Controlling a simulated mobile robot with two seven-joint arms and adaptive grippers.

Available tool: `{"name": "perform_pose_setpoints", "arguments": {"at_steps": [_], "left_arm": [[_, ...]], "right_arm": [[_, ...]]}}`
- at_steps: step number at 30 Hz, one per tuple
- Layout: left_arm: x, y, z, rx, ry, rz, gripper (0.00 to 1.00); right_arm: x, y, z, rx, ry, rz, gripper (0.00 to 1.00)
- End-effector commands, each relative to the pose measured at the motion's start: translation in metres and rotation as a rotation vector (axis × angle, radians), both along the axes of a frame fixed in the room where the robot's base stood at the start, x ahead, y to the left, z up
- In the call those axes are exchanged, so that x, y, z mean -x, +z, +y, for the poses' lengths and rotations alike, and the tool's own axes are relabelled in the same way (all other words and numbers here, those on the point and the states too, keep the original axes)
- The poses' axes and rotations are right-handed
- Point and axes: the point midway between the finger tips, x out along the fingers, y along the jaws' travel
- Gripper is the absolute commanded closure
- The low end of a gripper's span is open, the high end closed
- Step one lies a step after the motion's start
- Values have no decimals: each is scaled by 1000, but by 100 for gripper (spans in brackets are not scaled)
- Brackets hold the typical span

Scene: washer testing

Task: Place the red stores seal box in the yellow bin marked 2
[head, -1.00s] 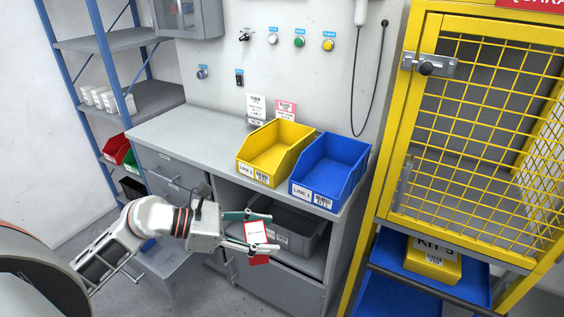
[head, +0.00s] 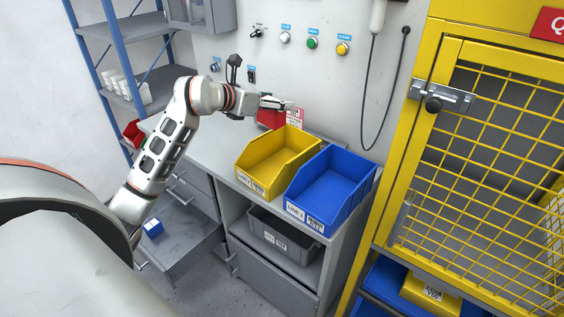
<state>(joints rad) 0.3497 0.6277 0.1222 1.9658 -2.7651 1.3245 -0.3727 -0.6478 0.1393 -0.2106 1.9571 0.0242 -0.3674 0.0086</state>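The red stores seal box (head: 269,118) is at the back of the counter, behind and slightly left of the yellow bin's rear. My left gripper (head: 280,104) is shut on it, with the box hanging below the fingers. Whether the box touches anything is hard to tell. The yellow bin (head: 254,183) stands on the counter with its label on the front, and its visible interior looks empty. My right gripper is not in view.
A blue bin (head: 305,218) marked LINE 1 stands right beside the yellow bin. A yellow mesh cage (head: 480,150) stands at right. An open drawer (head: 185,250) at lower left holds a small blue box (head: 152,228).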

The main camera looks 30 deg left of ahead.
Motion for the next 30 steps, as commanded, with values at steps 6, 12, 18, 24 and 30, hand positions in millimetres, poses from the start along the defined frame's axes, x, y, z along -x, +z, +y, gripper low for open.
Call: {"name": "perform_pose_setpoints", "arguments": {"at_steps": [6, 12, 18, 24, 30], "left_arm": [[1, -52, -1, 6, 0, 7, 68], [1, -101, -2, 7, -1, 7, 68], [1, -139, -1, 4, 0, 4, 68], [0, -154, 0, 0, -1, 2, 68], [1, -182, -1, 3, -1, 5, 68]], "right_arm": [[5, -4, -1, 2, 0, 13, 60], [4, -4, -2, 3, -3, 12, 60], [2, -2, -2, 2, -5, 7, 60], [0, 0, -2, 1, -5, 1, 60], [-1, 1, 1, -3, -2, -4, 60]]}}
